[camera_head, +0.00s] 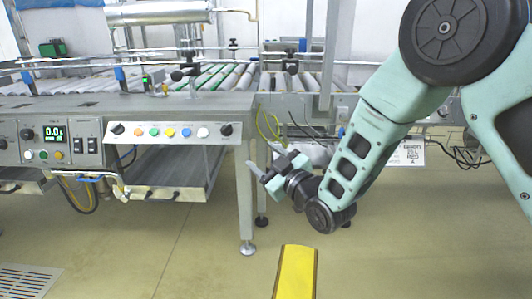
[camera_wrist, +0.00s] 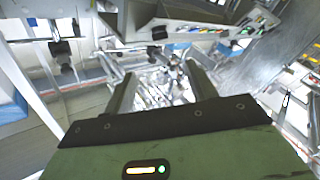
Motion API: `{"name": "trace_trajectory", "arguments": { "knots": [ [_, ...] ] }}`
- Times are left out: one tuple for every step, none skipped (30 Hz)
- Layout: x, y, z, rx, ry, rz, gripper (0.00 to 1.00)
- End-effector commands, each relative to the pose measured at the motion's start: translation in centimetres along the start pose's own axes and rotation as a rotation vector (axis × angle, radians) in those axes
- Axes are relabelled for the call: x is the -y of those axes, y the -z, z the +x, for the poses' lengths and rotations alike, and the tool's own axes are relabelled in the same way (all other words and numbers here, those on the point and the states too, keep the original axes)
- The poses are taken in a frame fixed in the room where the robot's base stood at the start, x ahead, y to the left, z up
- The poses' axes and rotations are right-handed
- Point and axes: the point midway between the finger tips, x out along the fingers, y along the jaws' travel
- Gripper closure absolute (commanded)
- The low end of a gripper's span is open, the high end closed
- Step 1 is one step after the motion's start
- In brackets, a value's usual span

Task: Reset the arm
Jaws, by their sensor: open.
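My gripper (camera_head: 262,173) is at the end of my pale green arm, in the middle of the head view. The arm comes down from the upper right and the gripper points left, in front of the table leg and below the machine's top. In the wrist view my gripper (camera_wrist: 160,85) shows two fingers standing apart with nothing held between them. Beyond the fingers there is a bright, cluttered patch of machine parts that I cannot make out clearly.
A grey machine table (camera_head: 190,103) with a button panel (camera_head: 172,131) stands at the left. A roller conveyor (camera_head: 310,82) runs behind. Loose cables (camera_head: 268,125) hang near the gripper. A yellow strip (camera_head: 296,272) lies on the floor in front. The floor at lower left is mostly clear.

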Motion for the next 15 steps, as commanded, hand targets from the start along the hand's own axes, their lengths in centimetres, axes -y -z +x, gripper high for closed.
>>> {"name": "trace_trajectory", "arguments": {
  "knots": [
    [-0.1,0.5,0.0,0.016,0.007,0.009,0.44],
    [-0.1,0.6,-0.1,0.035,0.015,0.017,0.44],
    [0.0,0.9,-0.3,0.068,0.029,0.031,0.44],
    [0.1,1.1,-0.5,0.101,0.042,0.046,0.44],
    [0.2,1.5,-0.8,0.137,0.058,0.063,0.44],
    [0.5,1.8,-1.3,0.194,0.082,0.087,0.44],
    [0.7,2.1,-1.8,0.241,0.101,0.108,0.44],
    [1.0,2.4,-2.5,0.292,0.121,0.129,0.44],
    [1.4,2.8,-3.5,0.359,0.149,0.157,0.44],
    [1.7,3.1,-4.3,0.412,0.169,0.178,0.44],
    [2.0,3.4,-5.3,0.464,0.188,0.197,0.44],
    [2.5,3.7,-6.6,0.534,0.214,0.222,0.44],
    [2.8,4.0,-7.8,0.586,0.233,0.240,0.44],
    [3.2,4.3,-8.9,0.639,0.251,0.258,0.44],
    [3.6,4.8,-10.7,0.711,0.276,0.278,0.44]
  ]
}}
